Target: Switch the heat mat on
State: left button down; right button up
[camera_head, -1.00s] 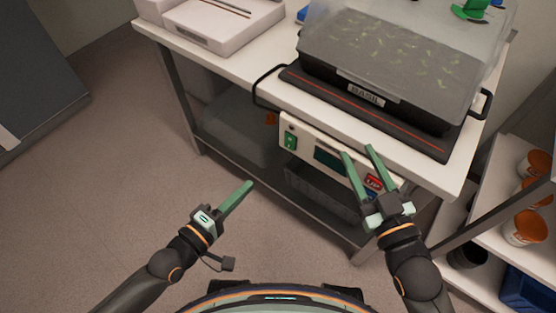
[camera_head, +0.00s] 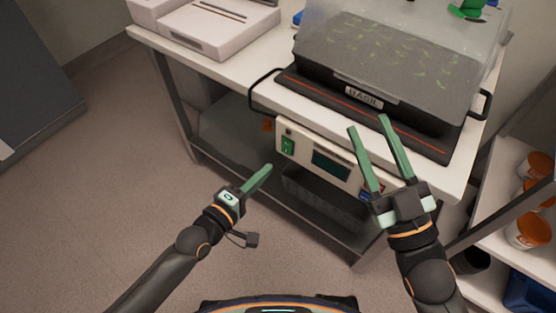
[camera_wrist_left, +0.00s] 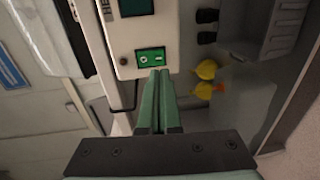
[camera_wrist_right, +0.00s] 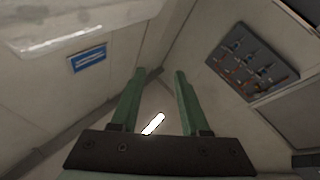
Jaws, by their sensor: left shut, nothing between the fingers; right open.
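The heat mat (camera_head: 410,136), black with a red line, lies on the table under a clear-lidded tray labelled BASIL (camera_head: 362,97). Its cream control box (camera_head: 301,150) hangs below the table's front edge, with a dark screen (camera_head: 331,166) and a green switch (camera_head: 288,145) at its left end. The green switch also shows in the left wrist view (camera_wrist_left: 151,57). My left gripper (camera_head: 268,168) is shut and empty, its tips just short of the switch and apart from it in the head view. My right gripper (camera_head: 367,122) is open and empty, hiding the box's right end.
A white device (camera_head: 217,28) stands on the table (camera_head: 195,59) at the left. A lower shelf (camera_head: 240,172) holds bins. A rack with orange-lidded jars (camera_head: 528,230) stands at the right. The floor at left is clear.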

aim_at(285, 152)
pick_arm(q)
jog(key=b+x, duration=0.1)
jog(key=x, duration=0.5)
pick_arm(e)
jog(key=s+a+r+n+t+y, duration=0.1)
jog(key=s+r+n+y, duration=0.4)
jog(key=r, duration=0.3)
jog(key=shift+s+y, duration=0.25)
jog(key=shift+y, duration=0.65)
pick_arm(q)
jog(key=shift+w+d+f, duration=0.1)
jog(key=shift+w+d, duration=0.05)
jog(key=shift+w, duration=0.05)
pick_arm(e)
jog(key=shift+w+f, duration=0.1)
